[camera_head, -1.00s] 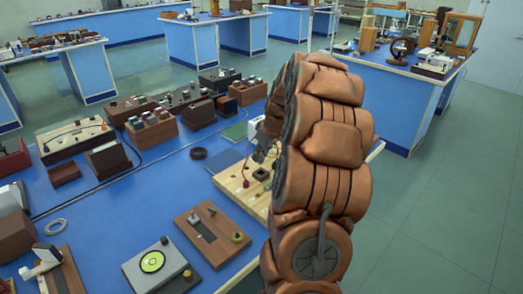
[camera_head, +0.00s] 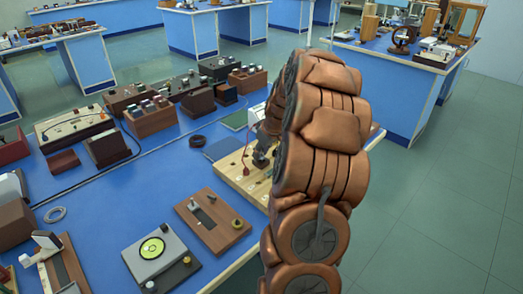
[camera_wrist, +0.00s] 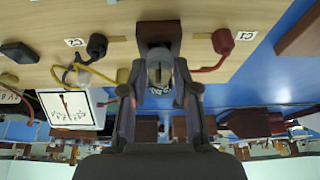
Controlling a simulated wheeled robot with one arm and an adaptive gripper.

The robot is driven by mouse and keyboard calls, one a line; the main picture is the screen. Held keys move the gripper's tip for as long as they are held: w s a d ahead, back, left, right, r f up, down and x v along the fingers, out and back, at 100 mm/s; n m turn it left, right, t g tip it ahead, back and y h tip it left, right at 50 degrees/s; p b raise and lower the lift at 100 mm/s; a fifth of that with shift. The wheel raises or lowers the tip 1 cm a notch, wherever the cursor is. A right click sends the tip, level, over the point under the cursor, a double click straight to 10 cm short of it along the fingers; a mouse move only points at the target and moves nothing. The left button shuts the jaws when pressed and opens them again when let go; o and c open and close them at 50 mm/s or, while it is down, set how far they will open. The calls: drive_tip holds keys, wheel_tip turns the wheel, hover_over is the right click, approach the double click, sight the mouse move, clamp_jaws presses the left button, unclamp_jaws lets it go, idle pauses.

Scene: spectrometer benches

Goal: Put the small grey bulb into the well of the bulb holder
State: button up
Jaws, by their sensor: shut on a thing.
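My gripper (camera_wrist: 163,86) is shut on the small grey bulb (camera_wrist: 160,66), which sits between the two fingertips in the wrist view. The bulb's far end is right at the dark brown bulb holder (camera_wrist: 158,33) on the light wooden board (camera_wrist: 120,14). I cannot tell whether the bulb is inside the well or only close against it; the well itself is hidden. In the head view my gripper (camera_head: 262,160) is low over the wooden board (camera_head: 232,178), and the holder and bulb are hidden behind it.
A white dial meter (camera_wrist: 72,108) is at the left of the wrist view. A brown board with small parts (camera_head: 213,222) lies nearer on the blue bench.

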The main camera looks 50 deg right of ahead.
drive_tip(key=shift+f, duration=0.15)
drive_tip(key=o, duration=1)
drive_tip(key=v, duration=1.2)
